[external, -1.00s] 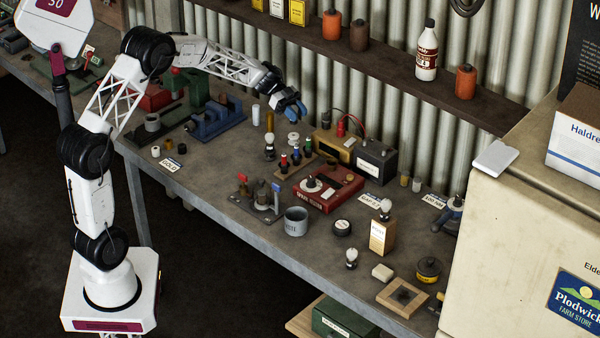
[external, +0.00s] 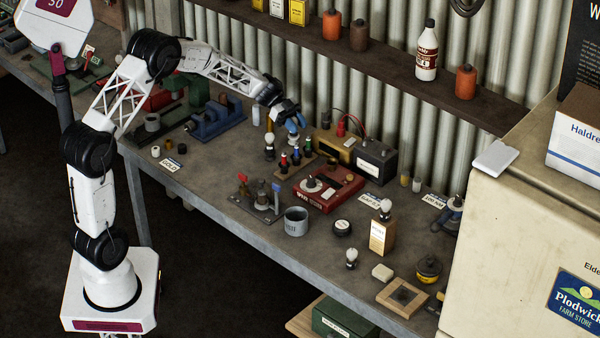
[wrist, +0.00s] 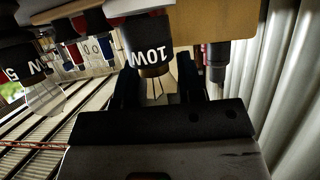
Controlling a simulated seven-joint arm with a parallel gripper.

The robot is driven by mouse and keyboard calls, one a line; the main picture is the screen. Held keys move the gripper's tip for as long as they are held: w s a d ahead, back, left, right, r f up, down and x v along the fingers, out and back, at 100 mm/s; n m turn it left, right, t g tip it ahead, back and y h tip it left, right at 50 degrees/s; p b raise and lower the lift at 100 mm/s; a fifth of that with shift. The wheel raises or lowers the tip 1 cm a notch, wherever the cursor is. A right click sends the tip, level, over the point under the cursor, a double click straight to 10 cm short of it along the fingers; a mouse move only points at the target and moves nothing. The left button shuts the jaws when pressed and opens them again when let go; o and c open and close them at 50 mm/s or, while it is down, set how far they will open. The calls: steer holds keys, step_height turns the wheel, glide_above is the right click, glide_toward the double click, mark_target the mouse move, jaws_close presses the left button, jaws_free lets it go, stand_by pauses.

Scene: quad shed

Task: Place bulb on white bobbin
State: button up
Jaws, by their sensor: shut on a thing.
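My gripper (external: 293,124), with blue fingertips in the external view, is low over the back of the bench. In the wrist view its dark fingers (wrist: 155,90) are shut on the glass of a bulb whose black base is marked 10W (wrist: 148,58). The gripper mostly hides this bulb in the external view. Another bulb, with a black base marked with a 5 and a W (wrist: 22,65), stands beside it and also shows in the external view (external: 269,141). A pale upright cylinder (external: 256,116) stands behind; I cannot tell if it is the white bobbin.
A meter box (external: 375,163) and a red tester (external: 328,188) are to the right. Another bulb stands on a tan box (external: 382,237). A corrugated wall is close behind. The bench's front left is mostly clear.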

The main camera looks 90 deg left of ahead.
steer(key=shift+f, duration=0.1)
steer(key=o, duration=0.9)
steer(key=shift+o, duration=0.2)
steer(key=shift+a, duration=0.1)
steer(key=v, duration=1.2)
steer(key=shift+r, duration=0.2)
